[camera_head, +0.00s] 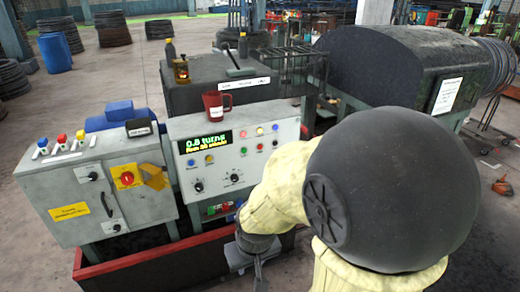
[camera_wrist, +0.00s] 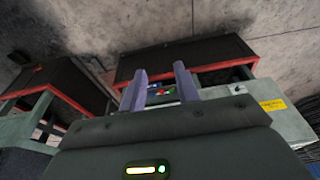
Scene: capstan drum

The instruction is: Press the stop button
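A grey control panel (camera_head: 215,160) with a lit display reading "0.8 turns" stands in the middle of the head view. Low on its front sit a green button (camera_head: 211,210) and a red button (camera_head: 226,207), side by side; I cannot read their labels. My gripper (camera_head: 258,268) is in front of the panel's lower edge, below and right of these buttons and partly hidden by my arm. In the wrist view my gripper's two fingers (camera_wrist: 162,82) are apart with nothing between them. The small red and green parts show beyond the fingertips, apart from them.
A second cabinet (camera_head: 100,195) at left carries a red rotary switch (camera_head: 127,178) on a yellow plate and coloured buttons on top. A red mug (camera_head: 215,105) stands on the panel's top. A red-rimmed trough (camera_head: 150,258) runs below. A dark machine housing (camera_head: 400,65) stands at back right.

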